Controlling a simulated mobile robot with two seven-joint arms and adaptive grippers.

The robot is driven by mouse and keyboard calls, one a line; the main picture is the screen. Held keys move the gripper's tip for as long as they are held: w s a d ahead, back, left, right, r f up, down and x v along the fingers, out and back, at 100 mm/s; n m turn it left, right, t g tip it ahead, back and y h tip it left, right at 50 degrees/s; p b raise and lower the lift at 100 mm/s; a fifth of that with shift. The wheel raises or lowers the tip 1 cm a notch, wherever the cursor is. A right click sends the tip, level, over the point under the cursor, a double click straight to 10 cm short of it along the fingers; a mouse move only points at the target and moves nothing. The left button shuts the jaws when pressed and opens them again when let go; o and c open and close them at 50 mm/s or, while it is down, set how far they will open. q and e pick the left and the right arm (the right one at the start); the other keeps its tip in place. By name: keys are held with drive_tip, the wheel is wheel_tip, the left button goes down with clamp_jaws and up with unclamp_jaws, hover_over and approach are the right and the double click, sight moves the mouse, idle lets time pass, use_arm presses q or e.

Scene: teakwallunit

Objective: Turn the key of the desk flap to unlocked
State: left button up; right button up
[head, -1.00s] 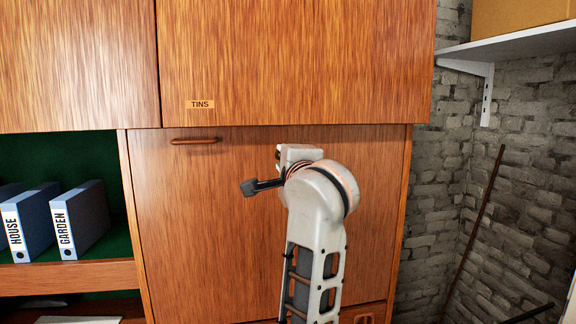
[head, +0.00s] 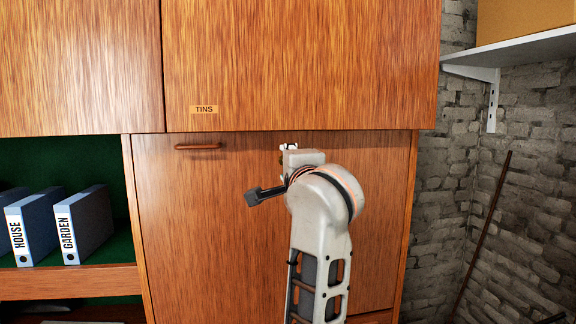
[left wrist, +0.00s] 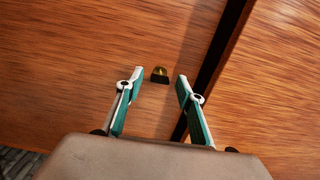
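The desk flap (head: 225,230) is a closed, upright wood panel under the cupboard marked TINS. In the left wrist view a small brass key or lock piece (left wrist: 160,71) with a dark lower part sits on the wood near the dark gap at the flap's edge. My left gripper (left wrist: 160,76) is open, its two fingers on either side of the brass piece in that view. I cannot tell how far off it is, or which way the key is turned. In the head view my left wrist hides the lock and most of the gripper. My right gripper is not in view.
A wooden handle (head: 198,147) is at the flap's upper left. The TINS cupboard (head: 300,65) is directly above. Blue binders (head: 85,225) stand in the open shelf at left. A white wall shelf (head: 515,52) with a box is at right.

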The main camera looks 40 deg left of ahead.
use_arm(q)
drive_tip(key=v, duration=0.7)
drive_tip(key=shift+s+d, duration=0.15)
drive_tip(key=shift+s, duration=0.05)
idle(0.5)
